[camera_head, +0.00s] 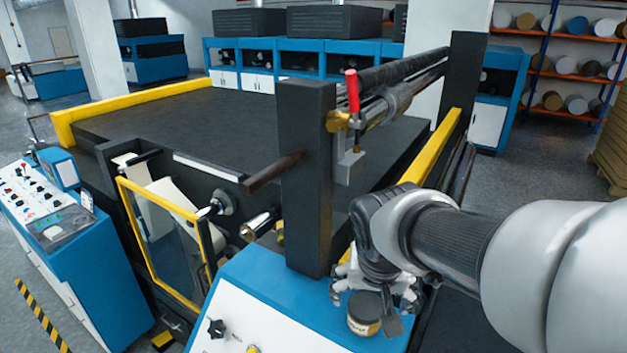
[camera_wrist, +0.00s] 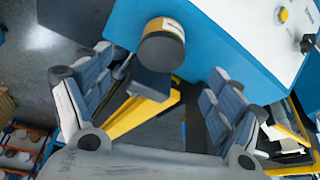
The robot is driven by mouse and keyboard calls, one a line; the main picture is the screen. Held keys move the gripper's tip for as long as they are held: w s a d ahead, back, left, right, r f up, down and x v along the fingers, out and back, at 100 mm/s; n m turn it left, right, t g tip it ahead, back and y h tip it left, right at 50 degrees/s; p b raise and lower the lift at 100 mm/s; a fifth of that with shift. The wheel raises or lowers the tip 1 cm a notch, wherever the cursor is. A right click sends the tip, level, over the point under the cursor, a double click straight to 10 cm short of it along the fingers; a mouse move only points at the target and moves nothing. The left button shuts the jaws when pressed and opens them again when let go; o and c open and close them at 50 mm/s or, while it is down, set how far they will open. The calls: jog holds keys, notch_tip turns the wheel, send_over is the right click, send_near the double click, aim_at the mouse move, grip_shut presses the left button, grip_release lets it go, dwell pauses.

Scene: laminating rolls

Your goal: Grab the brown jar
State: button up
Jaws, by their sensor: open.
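The brown jar (camera_head: 363,316) stands upright near the edge of a blue machine cabinet, with a dark lid and a pale label. In the wrist view the jar (camera_wrist: 165,28) is at the top centre, its dark round lid facing the camera. My gripper (camera_head: 377,294) is open above and around the jar's top in the body camera view, partly covering it. In the wrist view my gripper (camera_wrist: 158,62) has its two fingers spread on either side, with the jar between and slightly beyond the fingertips. I cannot see either finger clearly touching the jar.
The blue cabinet (camera_head: 262,283) has a white panel with a black knob (camera_head: 216,328). A dark post (camera_head: 305,180) rises close behind my gripper. A yellow rail (camera_head: 432,150) runs along the machine. A control console (camera_head: 50,225) stands at the left.

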aim_at(366, 308)
jog(key=x, duration=0.5)
jog(key=shift+w+f, duration=0.2)
jog(key=shift+f, duration=0.15)
jog(key=x, duration=0.5)
jog(key=shift+a+f, duration=0.1)
jog(key=shift+a, duration=0.05)
jog(key=c, duration=1.3)
